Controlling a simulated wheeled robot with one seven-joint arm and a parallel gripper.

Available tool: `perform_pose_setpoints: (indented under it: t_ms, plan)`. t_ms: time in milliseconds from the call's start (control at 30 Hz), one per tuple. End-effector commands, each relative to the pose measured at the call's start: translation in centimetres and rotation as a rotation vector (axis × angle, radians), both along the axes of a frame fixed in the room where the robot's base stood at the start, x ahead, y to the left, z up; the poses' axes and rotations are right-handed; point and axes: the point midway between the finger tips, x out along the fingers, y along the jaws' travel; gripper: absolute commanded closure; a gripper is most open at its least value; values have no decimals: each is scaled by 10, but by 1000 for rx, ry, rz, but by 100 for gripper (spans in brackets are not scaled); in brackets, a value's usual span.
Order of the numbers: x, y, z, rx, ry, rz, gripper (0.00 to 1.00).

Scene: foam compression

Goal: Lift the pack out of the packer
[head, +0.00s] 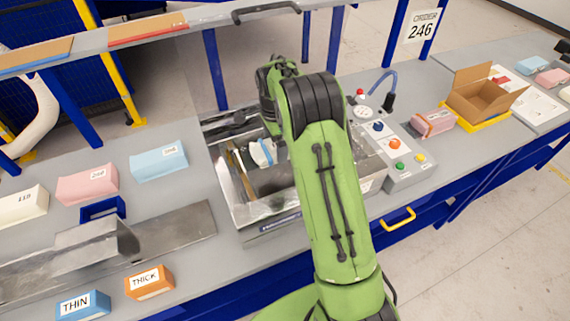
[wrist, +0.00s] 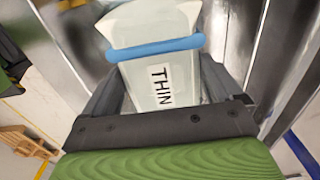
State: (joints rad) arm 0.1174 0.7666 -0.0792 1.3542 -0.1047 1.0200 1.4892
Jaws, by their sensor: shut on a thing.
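The pack (head: 263,152) is pale with a blue band around it and shows inside the metal packer (head: 270,212), partly hidden by my arm. In the wrist view the pack (wrist: 150,25) carries a THIN label and its blue band crosses it above the label. My gripper (wrist: 160,92) has one dark finger on each side of the pack and is shut on it. Shiny metal walls stand around it in that view. My arm hides the gripper in the head view, and the pack's underside is hidden.
A control box (head: 385,140) with coloured buttons stands right of the packer. An open cardboard box (head: 485,97) and a pink pack (head: 433,122) lie further right. THIN (head: 82,304) and THICK (head: 149,282) blocks are at front left. Pink, blue and cream blocks stand behind a metal chute (head: 100,248).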

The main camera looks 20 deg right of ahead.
Motion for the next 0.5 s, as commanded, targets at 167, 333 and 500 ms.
perform_pose_setpoints:
  t_ms: [167,333,500]
  plan:
    - [0,0,12,0,-1,0,33]
    - [0,0,22,0,-1,0,33]
    - [0,0,32,0,-1,0,33]
